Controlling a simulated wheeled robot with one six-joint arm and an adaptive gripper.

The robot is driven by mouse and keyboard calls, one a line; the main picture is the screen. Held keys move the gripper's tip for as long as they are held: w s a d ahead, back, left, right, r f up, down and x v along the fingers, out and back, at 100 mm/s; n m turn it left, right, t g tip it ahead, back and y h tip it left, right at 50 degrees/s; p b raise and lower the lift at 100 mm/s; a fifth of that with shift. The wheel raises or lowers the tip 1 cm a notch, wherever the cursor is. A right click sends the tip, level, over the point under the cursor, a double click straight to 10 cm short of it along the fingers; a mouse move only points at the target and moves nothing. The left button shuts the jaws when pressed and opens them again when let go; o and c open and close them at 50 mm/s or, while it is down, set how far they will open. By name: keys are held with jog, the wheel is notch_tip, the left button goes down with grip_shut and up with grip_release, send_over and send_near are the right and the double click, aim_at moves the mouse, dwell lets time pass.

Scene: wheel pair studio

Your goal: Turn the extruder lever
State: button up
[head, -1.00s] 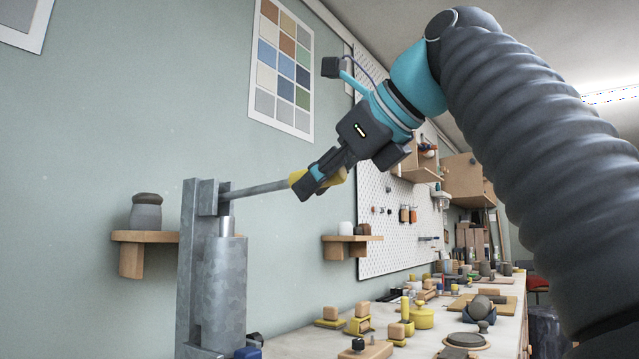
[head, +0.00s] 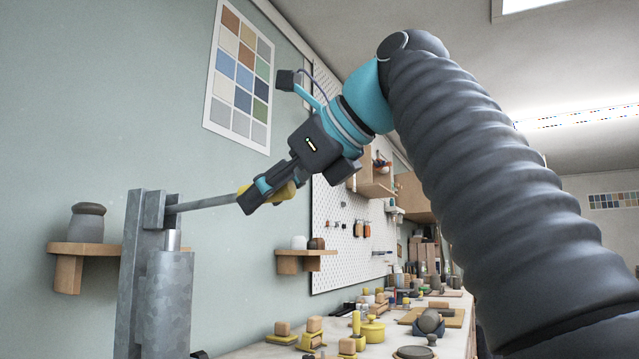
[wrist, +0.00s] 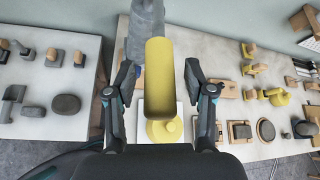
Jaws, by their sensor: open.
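The extruder (head: 165,300) is a grey metal column and barrel at the lower left of the head view. Its lever (head: 205,203) is a grey rod that rises slightly to the right and ends in a yellow grip (wrist: 159,75). My gripper (head: 262,196) is at the grip end of the lever. In the wrist view my gripper (wrist: 160,82) is open, with one finger on each side of the yellow grip and a visible gap on both sides. In the head view the fingers hide part of the grip.
A workbench (head: 255,350) below carries several yellow and wooden pieces, with a yellow lidded pot (head: 373,331) among them. A wall shelf (head: 75,250) holds a grey jar (head: 87,225) at left. A white pegboard (head: 330,225) hangs behind my gripper.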

jog(key=shift+s+d+r, duration=0.2)
jog(key=shift+d, duration=0.1)
jog(key=s+d, duration=0.7)
jog(key=d, duration=0.2)
jog(key=shift+d, duration=0.25)
dwell(0.4)
